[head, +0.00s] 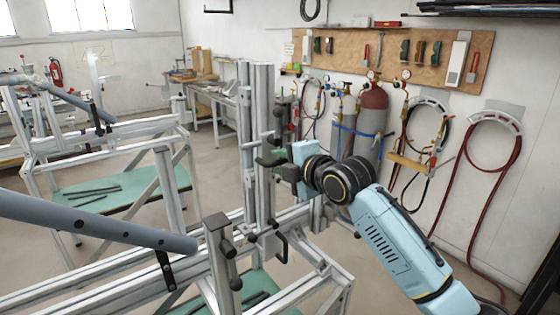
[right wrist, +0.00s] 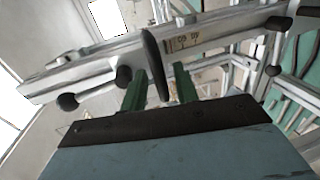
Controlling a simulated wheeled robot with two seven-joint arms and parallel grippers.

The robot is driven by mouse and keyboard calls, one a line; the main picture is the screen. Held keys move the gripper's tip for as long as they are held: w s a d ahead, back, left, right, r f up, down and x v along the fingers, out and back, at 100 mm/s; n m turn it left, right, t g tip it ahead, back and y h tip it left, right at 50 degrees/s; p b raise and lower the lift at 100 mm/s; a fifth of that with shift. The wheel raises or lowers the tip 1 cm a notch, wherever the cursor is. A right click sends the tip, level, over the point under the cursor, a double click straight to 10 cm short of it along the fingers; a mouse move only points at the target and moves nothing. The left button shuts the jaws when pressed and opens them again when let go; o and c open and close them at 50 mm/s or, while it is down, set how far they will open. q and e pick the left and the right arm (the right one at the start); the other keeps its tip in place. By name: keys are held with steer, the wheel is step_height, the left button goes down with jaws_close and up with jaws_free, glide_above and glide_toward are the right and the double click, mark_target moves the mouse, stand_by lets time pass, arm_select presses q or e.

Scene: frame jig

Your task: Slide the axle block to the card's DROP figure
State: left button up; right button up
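My right gripper (head: 270,165) reaches in from the right to the upright aluminium posts (head: 264,110) of the jig. The right wrist view shows its two green fingers (right wrist: 160,88) apart, with a dark upright handle (right wrist: 152,58) between them. A gap shows between the handle and the right finger. The handle stands in front of a silver bar with black knobs. I cannot clearly separate the axle block from the dark fittings at the posts. A small tan card (right wrist: 184,42) with dark marks is behind the handle; its figures are too blurred to read. My left gripper is out of view.
A grey-blue tube (head: 90,222) crosses the left foreground above the jig's rails. A short post with black knobs (head: 222,260) stands in front. Another jig frame (head: 110,145) is behind at left. Gas cylinders (head: 372,125) and hoses line the right wall.

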mark_target(277, 140)
steer(key=shift+w+a+f, duration=0.1)
steer(key=shift+w+a, duration=0.15)
steer(key=shift+w, duration=0.05)
jaws_close()
step_height(277, 140, up, 5)
steer(key=p, duration=0.3)
steer(key=shift+r, duration=0.2)
jaws_free()
steer(key=shift+f, duration=0.2)
